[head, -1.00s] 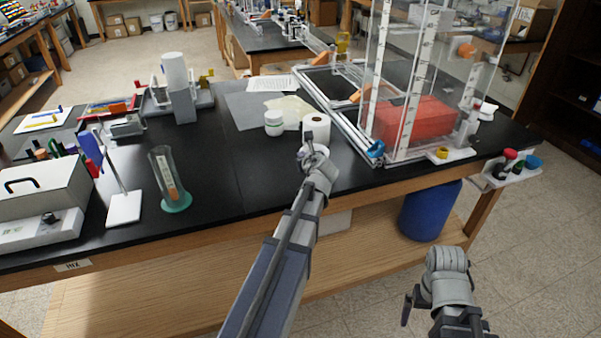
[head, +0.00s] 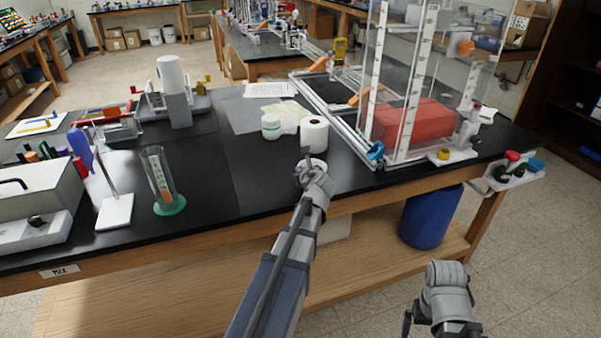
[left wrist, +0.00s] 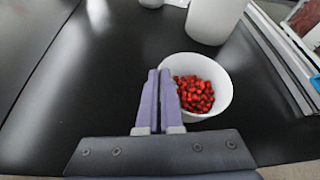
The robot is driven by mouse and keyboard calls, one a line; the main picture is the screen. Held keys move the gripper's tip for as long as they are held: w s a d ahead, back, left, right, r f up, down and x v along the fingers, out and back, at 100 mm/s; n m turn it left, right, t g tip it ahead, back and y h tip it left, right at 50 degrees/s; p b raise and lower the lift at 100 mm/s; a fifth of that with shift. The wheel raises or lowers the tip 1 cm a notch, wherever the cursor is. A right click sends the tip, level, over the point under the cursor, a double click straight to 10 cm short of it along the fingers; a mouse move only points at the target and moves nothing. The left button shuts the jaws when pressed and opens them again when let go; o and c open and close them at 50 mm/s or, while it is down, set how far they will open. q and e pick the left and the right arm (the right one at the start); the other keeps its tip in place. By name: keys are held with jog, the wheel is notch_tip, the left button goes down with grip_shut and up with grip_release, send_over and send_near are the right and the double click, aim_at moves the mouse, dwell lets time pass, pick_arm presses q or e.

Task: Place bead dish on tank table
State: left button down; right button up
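The bead dish (left wrist: 203,83) is a small white bowl of red beads in the left wrist view. My left gripper (left wrist: 159,72) is at its left rim, its two fingers close together with the rim seemingly between them. In the head view my left gripper (head: 308,168) is over the front part of the tank table (head: 350,183), and mostly hides the dish. I cannot tell whether the dish touches the black top. The clear tank (head: 425,80) stands at the right of that table. My right arm is at the bottom right; its gripper (head: 408,322) is mostly hidden.
A white roll (head: 314,133) and a white jar (head: 270,127) stand just behind the dish. A metal rail frame (head: 345,125) lies beside the tank. A cylinder with a green base (head: 161,180) stands to the left. Bare black top lies left of the dish.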

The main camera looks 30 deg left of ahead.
pick_arm(q)
jog(key=shift+f, duration=0.25)
jog(key=c, duration=1.1)
grip_release()
jog(key=shift+r, duration=0.1)
jog(key=shift+r, duration=0.15)
jog(key=p+v, duration=0.5)
jog(key=v, duration=0.7)
